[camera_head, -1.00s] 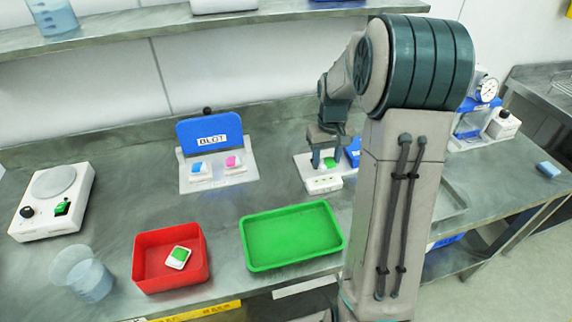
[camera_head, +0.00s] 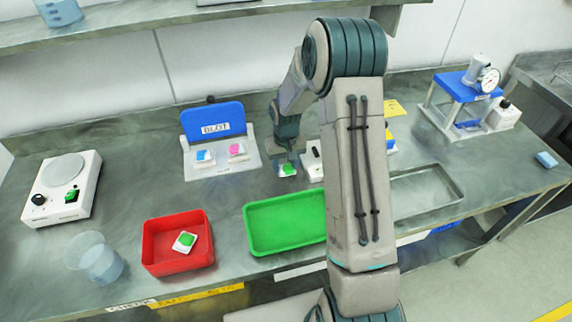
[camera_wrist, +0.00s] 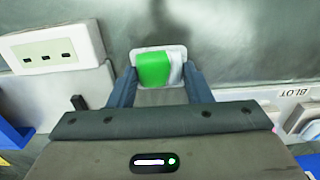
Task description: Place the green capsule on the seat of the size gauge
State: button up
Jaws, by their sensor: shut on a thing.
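My gripper (camera_head: 287,160) is shut on a green-and-white capsule (camera_head: 287,170), just left of a white slotted block. In the wrist view the capsule (camera_wrist: 153,68) sits between the two fingertips of my gripper (camera_wrist: 160,80), green part on the left and white around it, over grey metal. Whether it touches the bench I cannot tell. What looks like the size gauge (camera_head: 468,88), a blue-topped stand with a round dial, stands at the back right, well away from my gripper. Its seat cannot be made out clearly. A second green-and-white piece (camera_head: 186,241) lies in the red tray (camera_head: 165,268).
A blue-backed BLOT stand (camera_head: 212,122) with blue and pink pieces is left of my gripper. The white slotted block (camera_wrist: 45,52) is close on the wrist view's left. A green tray (camera_head: 285,222) lies in front; a metal tray (camera_head: 425,190) lies right, behind my arm.

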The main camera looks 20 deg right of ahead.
jog(key=shift+f, duration=0.65)
jog(key=shift+f, duration=0.25)
jog(key=o, duration=1)
jog(key=shift+r, duration=0.1)
